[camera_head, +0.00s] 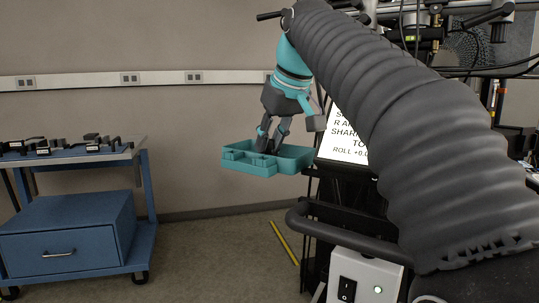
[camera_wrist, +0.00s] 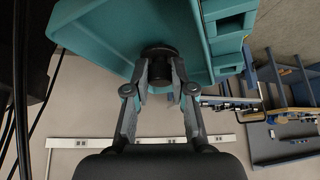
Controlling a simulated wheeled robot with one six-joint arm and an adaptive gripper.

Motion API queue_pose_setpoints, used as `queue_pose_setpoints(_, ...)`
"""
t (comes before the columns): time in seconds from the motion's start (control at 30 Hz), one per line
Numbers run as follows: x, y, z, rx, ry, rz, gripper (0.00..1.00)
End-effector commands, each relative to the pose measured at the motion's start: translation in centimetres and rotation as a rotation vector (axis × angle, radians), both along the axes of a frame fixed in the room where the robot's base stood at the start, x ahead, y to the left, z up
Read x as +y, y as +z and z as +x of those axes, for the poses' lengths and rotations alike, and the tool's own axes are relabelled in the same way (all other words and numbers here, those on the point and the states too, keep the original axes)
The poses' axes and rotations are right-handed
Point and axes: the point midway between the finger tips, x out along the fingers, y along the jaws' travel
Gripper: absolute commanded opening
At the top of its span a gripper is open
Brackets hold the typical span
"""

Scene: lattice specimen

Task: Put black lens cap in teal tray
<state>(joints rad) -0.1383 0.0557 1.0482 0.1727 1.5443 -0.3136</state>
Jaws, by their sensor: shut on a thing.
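The teal tray (camera_head: 285,160) is right of centre in the head view, with compartments along its left side; it fills the top of the wrist view (camera_wrist: 110,35). My gripper (camera_head: 268,143) points down over the tray, its fingertips at or inside the main compartment. In the wrist view my gripper (camera_wrist: 160,80) is shut on the black lens cap (camera_wrist: 158,50), a round dark disc between the fingertips, close to the tray floor. I cannot tell whether the cap touches the floor. In the head view the cap is hard to make out between the fingers.
A blue cart (camera_head: 70,235) with dark parts on top stands at the left. A screen with text (camera_head: 345,125) and a black rack stand right of the tray. A white box with a switch (camera_head: 360,278) is low in front. The floor between cart and rack is mostly clear.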

Motion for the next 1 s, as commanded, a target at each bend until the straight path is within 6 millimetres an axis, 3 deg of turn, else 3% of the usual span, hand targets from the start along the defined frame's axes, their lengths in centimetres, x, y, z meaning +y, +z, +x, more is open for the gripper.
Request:
queue_pose_setpoints(0.03, 0.0, -0.8, 0.0, 0.000, 0.000, 0.000, 0.08)
queue_pose_setpoints(0.47, -0.1, -1.0, 0.0, 0.000, -0.002, 0.000, 0.08)
queue_pose_setpoints(0.5, -0.1, -0.9, 0.0, 0.000, -0.002, 0.000, 0.34)
queue_pose_setpoints(0.57, -0.1, -0.8, 0.0, 0.000, -0.002, 0.000, 0.49)
queue_pose_setpoints(1.0, -0.3, 0.1, -0.2, -0.001, -0.004, 0.000, 0.49)
